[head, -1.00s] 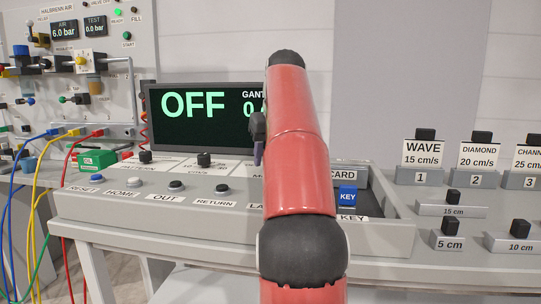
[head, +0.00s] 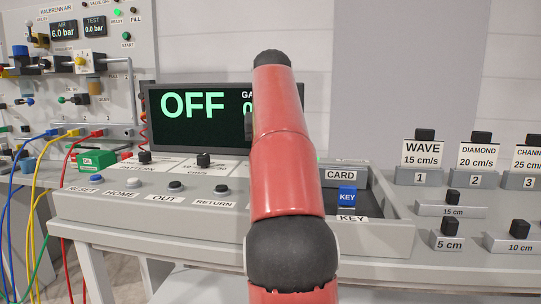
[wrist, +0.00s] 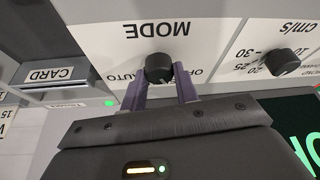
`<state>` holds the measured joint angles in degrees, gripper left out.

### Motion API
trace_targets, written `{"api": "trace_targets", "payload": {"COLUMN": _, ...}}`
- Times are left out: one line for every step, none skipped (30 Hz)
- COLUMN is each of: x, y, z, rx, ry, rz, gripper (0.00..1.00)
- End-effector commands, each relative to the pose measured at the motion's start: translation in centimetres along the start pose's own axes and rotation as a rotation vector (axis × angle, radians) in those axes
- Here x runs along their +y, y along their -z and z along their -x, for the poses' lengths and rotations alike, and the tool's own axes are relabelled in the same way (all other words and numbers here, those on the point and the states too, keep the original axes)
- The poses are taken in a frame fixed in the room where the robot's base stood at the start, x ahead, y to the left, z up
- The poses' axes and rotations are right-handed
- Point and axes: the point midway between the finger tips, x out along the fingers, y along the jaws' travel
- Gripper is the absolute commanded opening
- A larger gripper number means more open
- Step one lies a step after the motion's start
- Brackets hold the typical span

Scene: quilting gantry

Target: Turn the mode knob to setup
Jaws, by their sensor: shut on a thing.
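The black mode knob (wrist: 158,67) stands under the MODE label in the wrist view, which shows the panel upside down. My gripper (wrist: 160,82) has one finger on each side of the knob and is shut on it. Lettering for OFF and AUTO shows beside the fingers; the rest of the knob's scale is hidden. In the head view my red arm covers the mode knob and my gripper. The display (head: 190,120) reads OFF in large green letters.
A cm/s knob (wrist: 282,61) sits beside the mode knob. The CARD slot (wrist: 50,75) is on the other side. A blue KEY block (head: 347,196) lies in the tray right of my arm. Several push buttons line the console's front.

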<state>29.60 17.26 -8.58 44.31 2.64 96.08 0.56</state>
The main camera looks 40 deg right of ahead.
Motion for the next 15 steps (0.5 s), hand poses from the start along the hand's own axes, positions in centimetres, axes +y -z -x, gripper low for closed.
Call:
{"api": "trace_targets", "payload": {"x": -0.12, "y": 0.01, "z": 0.05, "rx": 0.001, "ry": -0.015, "rz": -0.034, "gripper": 0.07}}
{"api": "trace_targets", "payload": {"x": -0.15, "y": 0.02, "z": 0.05, "rx": 0.001, "ry": -0.025, "rz": -0.058, "gripper": 0.07}}
{"api": "trace_targets", "payload": {"x": -0.19, "y": 0.03, "z": 0.04, "rx": 0.001, "ry": -0.038, "rz": -0.089, "gripper": 0.07}}
{"api": "trace_targets", "payload": {"x": -0.16, "y": 0.04, "z": 0.04, "rx": 0.002, "ry": -0.048, "rz": -0.113, "gripper": 0.07}}
{"api": "trace_targets", "payload": {"x": -0.16, "y": 0.06, "z": 0.03, "rx": 0.002, "ry": -0.058, "rz": -0.136, "gripper": 0.07}}
{"api": "trace_targets", "payload": {"x": -0.23, "y": 0.07, "z": 0.03, "rx": 0.002, "ry": -0.069, "rz": -0.165, "gripper": 0.07}}
{"api": "trace_targets", "payload": {"x": -0.24, "y": 0.08, "z": 0.02, "rx": 0.002, "ry": -0.078, "rz": -0.187, "gripper": 0.07}}
{"api": "trace_targets", "payload": {"x": -0.2, "y": 0.08, "z": 0.02, "rx": 0.002, "ry": -0.088, "rz": -0.209, "gripper": 0.07}}
{"api": "trace_targets", "payload": {"x": -0.19, "y": 0.07, "z": 0.02, "rx": 0.002, "ry": -0.099, "rz": -0.236, "gripper": 0.07}}
{"api": "trace_targets", "payload": {"x": -0.23, "y": 0.06, "z": 0.02, "rx": 0.001, "ry": -0.106, "rz": -0.254, "gripper": 0.07}}
{"api": "trace_targets", "payload": {"x": -0.26, "y": 0.06, "z": 0.03, "rx": 0.002, "ry": -0.114, "rz": -0.273, "gripper": 0.07}}
{"api": "trace_targets", "payload": {"x": -0.25, "y": 0.07, "z": 0.04, "rx": 0.002, "ry": -0.123, "rz": -0.297, "gripper": 0.07}}
{"api": "trace_targets", "payload": {"x": -0.23, "y": 0.09, "z": 0.05, "rx": 0.003, "ry": -0.13, "rz": -0.313, "gripper": 0.07}}
{"api": "trace_targets", "payload": {"x": -0.22, "y": 0.1, "z": 0.05, "rx": 0.003, "ry": -0.137, "rz": -0.329, "gripper": 0.07}}
{"api": "trace_targets", "payload": {"x": -0.23, "y": 0.1, "z": 0.03, "rx": 0.003, "ry": -0.145, "rz": -0.347, "gripper": 0.07}}
